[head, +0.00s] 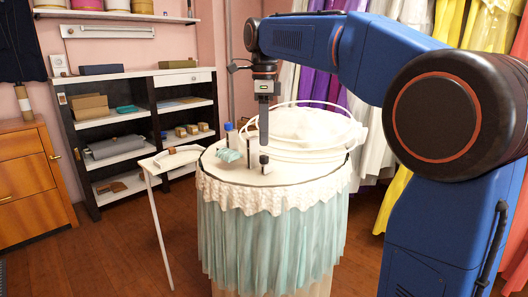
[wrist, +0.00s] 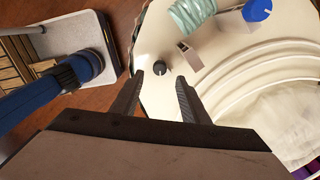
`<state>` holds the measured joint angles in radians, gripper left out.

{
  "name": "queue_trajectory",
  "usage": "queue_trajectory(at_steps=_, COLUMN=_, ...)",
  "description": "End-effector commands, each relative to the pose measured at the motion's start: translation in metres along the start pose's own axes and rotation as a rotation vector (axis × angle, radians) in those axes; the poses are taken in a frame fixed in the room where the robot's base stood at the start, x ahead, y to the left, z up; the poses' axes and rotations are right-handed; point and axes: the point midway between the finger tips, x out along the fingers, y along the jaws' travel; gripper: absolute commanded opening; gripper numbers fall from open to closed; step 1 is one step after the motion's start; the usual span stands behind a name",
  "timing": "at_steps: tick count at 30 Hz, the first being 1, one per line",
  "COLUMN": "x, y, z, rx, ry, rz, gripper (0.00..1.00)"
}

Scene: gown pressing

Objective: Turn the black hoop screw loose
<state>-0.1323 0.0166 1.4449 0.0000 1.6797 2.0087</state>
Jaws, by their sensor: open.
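The black hoop screw (wrist: 160,68) shows in the wrist view as a small dark round knob with a pale mark, on the cream top of the round table (wrist: 153,105). My gripper (wrist: 157,84) is open and empty, with one dark finger on each side below the knob in the picture. The knob shows just beyond the gap between the fingertips, and neither finger visibly touches it. In the head view my gripper (head: 264,150) points straight down over the front part of the table top. There I cannot clearly tell the knob from the fingers.
Pale hoops (head: 330,150) with white fabric fill the table's right side. A teal cloth roll (wrist: 190,12), a blue-capped item (wrist: 257,10) and a small block (wrist: 190,56) lie near the knob. A narrow white side table (head: 165,160) stands left; shelves are behind.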

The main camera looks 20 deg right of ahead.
Motion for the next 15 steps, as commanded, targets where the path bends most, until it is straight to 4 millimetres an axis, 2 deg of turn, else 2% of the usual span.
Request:
queue_trajectory(at_steps=6, x=0.036, y=0.001, z=0.000, rx=0.000, ry=0.001, rz=0.003, gripper=0.41)
queue_trajectory(at_steps=15, x=0.060, y=0.000, z=0.000, rx=0.000, ry=0.000, rz=0.001, gripper=0.41)
